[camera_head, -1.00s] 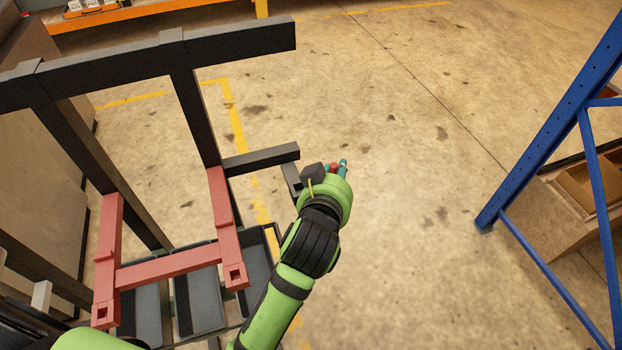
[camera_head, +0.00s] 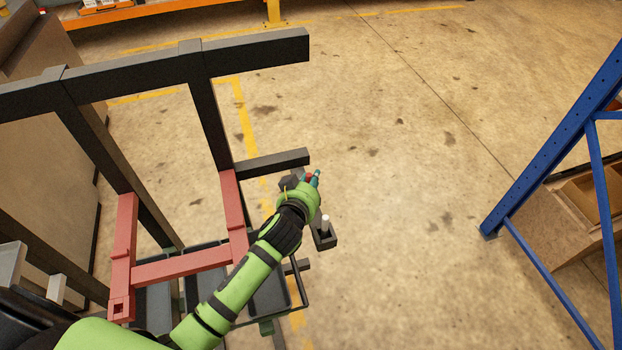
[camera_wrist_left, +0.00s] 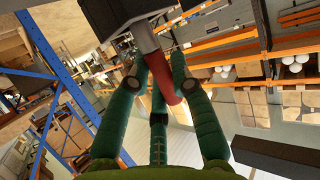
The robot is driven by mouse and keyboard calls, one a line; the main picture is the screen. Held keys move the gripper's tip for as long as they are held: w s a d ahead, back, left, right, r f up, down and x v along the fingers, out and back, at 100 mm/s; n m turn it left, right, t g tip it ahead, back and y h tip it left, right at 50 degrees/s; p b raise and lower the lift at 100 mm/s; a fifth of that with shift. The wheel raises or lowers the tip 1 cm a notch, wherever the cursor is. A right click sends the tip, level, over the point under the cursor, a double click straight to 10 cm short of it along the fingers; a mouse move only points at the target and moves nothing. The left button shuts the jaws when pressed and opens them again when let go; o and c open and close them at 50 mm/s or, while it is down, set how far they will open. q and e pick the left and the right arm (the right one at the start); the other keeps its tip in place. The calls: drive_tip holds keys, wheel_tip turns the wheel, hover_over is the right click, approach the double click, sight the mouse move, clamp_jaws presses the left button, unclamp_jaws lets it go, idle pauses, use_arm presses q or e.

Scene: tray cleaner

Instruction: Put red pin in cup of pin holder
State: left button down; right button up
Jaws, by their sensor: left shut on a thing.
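In the left wrist view the red pin (camera_wrist_left: 163,80) sits between the green fingers, tilted. A grey piece (camera_wrist_left: 143,36) meets its upper end under a dark block; I cannot tell whether they touch. A dark holder (camera_head: 327,242) with a white upright peg (camera_head: 326,223) stands just below and right of the gripper in the head view. The cup itself is not clear. My right gripper is out of view.
A dark frame (camera_head: 160,62) with a red bracket (camera_head: 190,265) stands left of the arm, with dark trays (camera_head: 153,305) below. A blue rack (camera_head: 555,140) stands at the right. The floor between is clear.

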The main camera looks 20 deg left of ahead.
use_arm(q)
drive_tip(key=shift+f, duration=0.2)
drive_tip(key=c, duration=1.1)
unclamp_jaws()
drive_tip(key=shift+r, duration=0.15)
drive_tip(key=shift+s+r, duration=0.1)
drive_tip(key=b+v, duration=0.1)
drive_tip(key=v, duration=1)
drive_tip(key=shift+s+r+b, duration=0.2)
drive_tip(key=shift+s+b, duration=0.1)
drive_tip(key=shift+s, duration=0.05)
